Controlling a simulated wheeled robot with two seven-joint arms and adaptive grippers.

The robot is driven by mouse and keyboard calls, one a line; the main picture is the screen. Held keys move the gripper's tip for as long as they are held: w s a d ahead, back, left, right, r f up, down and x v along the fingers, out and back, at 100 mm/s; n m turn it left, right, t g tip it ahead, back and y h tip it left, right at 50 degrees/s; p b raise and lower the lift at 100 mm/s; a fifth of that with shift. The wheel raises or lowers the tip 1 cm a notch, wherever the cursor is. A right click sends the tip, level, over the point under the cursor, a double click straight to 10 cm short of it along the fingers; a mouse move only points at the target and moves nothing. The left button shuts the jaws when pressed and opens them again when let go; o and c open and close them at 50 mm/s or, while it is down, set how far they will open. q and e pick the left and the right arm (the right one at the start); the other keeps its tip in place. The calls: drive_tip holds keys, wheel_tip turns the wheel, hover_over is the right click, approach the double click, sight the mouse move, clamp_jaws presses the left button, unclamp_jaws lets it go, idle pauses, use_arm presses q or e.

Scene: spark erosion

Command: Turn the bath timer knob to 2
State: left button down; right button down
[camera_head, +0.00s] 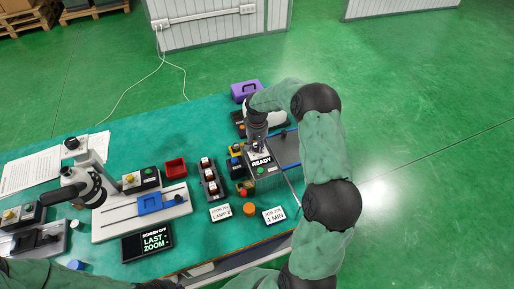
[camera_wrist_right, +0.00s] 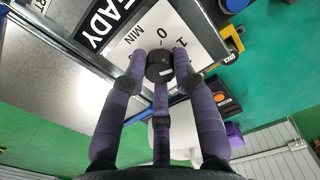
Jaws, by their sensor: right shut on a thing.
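The bath timer knob (camera_wrist_right: 159,66) is a small black round knob in the right wrist view. It sits on a white dial plate (camera_wrist_right: 132,42) printed with "MIN", "0" and "1"; the rest of the scale is hidden by the fingers. My right gripper (camera_wrist_right: 160,74) is shut on the knob, with its purple-grey fingers around it. In the head view my right gripper (camera_head: 257,146) reaches down to the bath unit beside the "READY" display (camera_head: 262,161); the knob is hard to make out there. The knob's pointer is not readable. My left gripper is not in view.
A card reading "4 MIN" (camera_head: 273,215) and a "LAMP 2" card (camera_head: 220,212) lie near the table's front edge. An orange round piece (camera_head: 249,209) is between them. A red bin (camera_head: 175,168) and a purple box (camera_head: 244,90) stand on the green table.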

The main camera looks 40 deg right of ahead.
sight(257, 147)
drive_tip(key=m+b, duration=0.1)
drive_tip(key=m, duration=0.3)
drive_tip(key=shift+m, duration=0.4)
drive_tip(key=shift+b, duration=0.3)
drive_tip(key=c, duration=1)
unclamp_jaws()
drive_tip(key=shift+o, duration=0.2)
wheel_tip(257, 147, up, 12)
